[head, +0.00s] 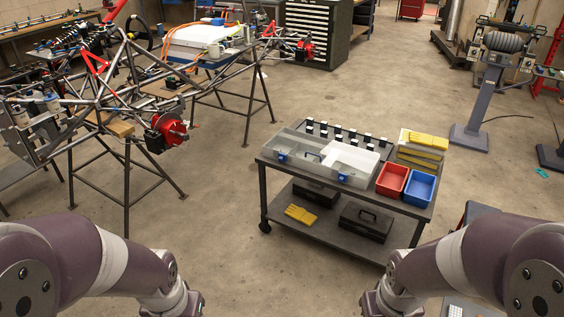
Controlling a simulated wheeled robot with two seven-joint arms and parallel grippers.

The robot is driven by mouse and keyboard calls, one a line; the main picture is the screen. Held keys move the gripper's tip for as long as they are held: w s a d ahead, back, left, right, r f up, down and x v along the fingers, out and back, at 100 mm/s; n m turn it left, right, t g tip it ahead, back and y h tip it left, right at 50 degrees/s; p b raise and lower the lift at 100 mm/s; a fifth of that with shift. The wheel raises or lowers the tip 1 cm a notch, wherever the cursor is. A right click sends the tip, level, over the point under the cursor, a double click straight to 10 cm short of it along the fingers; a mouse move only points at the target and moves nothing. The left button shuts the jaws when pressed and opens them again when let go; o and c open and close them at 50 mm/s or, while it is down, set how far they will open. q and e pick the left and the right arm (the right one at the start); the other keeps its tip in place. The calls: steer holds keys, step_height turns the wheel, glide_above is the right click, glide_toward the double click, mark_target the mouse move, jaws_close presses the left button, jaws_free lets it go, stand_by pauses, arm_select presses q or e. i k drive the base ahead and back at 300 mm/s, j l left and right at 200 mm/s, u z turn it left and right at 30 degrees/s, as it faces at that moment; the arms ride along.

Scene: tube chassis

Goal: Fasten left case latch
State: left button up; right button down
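A shallow grey case (316,143) with a pale, translucent part at its right lies on the top of a dark cart (282,188). Its near side carries a small blue left latch (282,157) and a small blue right latch (342,178). A handle shows between the latches. The latches are too small to tell whether they are fastened. My two arms come in at the bottom left and bottom right, well short of the cart. Both grippers are below the picture's edge, so neither shows.
A red bin (392,180) and a blue bin (420,188) stand right of the case. Yellow items (428,141) lie behind them. Dark boxes (366,222) sit on the lower shelf. A tube chassis (125,100) stands at left. The floor before the cart is clear.

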mark_target(282, 157)
steer(key=i+j, duration=0.15)
steer(key=i, duration=0.55)
steer(key=i+j+u, duration=0.1)
steer(key=i, duration=0.55)
steer(key=i+j, duration=0.2)
steer(key=i, duration=0.5)
